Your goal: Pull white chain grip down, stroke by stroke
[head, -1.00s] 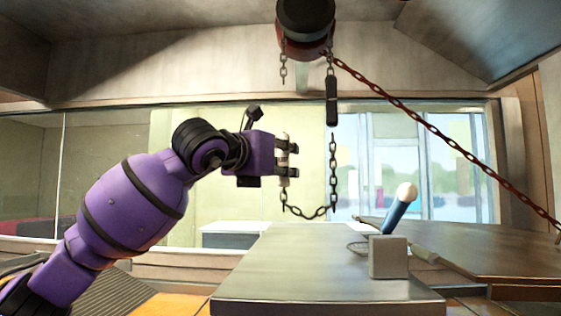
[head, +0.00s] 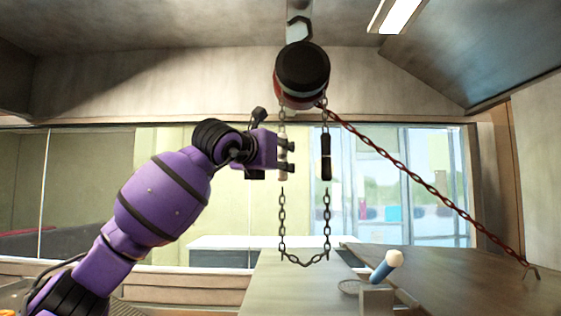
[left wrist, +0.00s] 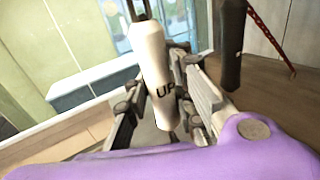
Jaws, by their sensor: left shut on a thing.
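The white chain grip (head: 283,172) hangs on the left chain strand under the hoist (head: 301,75). My left gripper (head: 287,157) is shut around it. In the left wrist view, the white grip (left wrist: 152,65) stands nearly upright between the fingers (left wrist: 160,105) with dark letters "UP" partly showing. The black grip (head: 326,157) hangs on the right strand at about the same height, apart from my gripper; it also shows in the left wrist view (left wrist: 232,45). The dark chain loop (head: 305,262) hangs below both grips. My right gripper is out of view.
A red chain (head: 420,180) runs from the hoist down right to a hook on the brown table (head: 460,285). A blue handle with a pale ball end (head: 385,265) leans above a small grey block (head: 376,301). Space around the chain loop is clear.

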